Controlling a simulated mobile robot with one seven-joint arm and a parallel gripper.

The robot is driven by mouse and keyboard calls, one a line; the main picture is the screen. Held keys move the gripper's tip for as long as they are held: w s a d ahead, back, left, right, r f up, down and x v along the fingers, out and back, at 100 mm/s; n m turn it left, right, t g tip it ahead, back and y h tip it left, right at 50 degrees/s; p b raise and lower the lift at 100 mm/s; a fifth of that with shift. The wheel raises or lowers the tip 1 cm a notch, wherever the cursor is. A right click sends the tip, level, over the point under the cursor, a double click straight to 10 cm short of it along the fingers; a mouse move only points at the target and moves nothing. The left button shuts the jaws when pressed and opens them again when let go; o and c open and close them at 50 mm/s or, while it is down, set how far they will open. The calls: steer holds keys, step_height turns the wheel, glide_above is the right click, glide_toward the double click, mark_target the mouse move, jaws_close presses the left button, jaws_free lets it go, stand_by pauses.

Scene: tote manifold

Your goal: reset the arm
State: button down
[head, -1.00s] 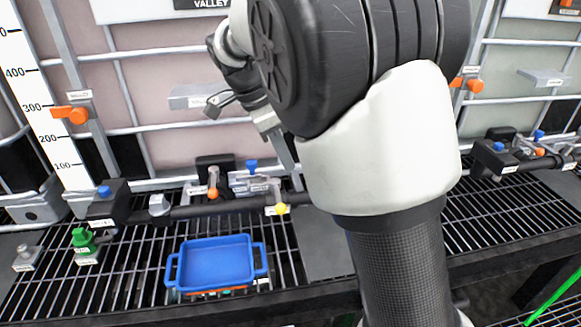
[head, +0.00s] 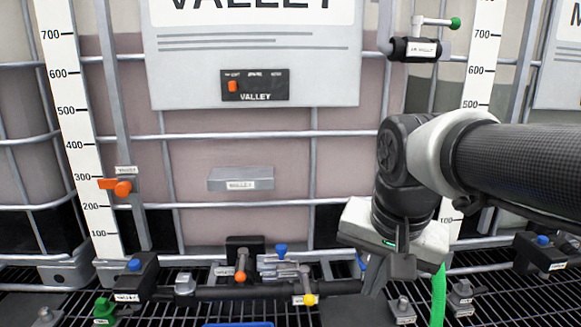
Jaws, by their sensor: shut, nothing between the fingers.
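My gripper (head: 376,284) is at the right of the head view, on the end of my arm, which comes in from the right edge. Its white body sits against the view of the tank front, and its dark fingers point down and are shut with nothing between them. It hangs just right of the yellow-tipped valve handle (head: 308,299) on the pipe manifold (head: 235,293). I cannot tell how far it stands from the pipe. My arm hides part of the right scale and tank frame.
An orange valve (head: 122,188) is at left, a green-tipped valve (head: 422,48) at upper right. The blue tray's rim (head: 240,325) shows at the bottom. A green strip (head: 438,295) hangs at right.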

steer(key=s+d+f+n+t, duration=0.1)
steer(key=s+f+n+t, duration=0.1)
steer(key=s+n, duration=0.4)
step_height(320, 180, up, 13)
steer(key=s+m+p, duration=0.1)
steer(key=p, duration=1.2)
steer(key=shift+f, duration=0.1)
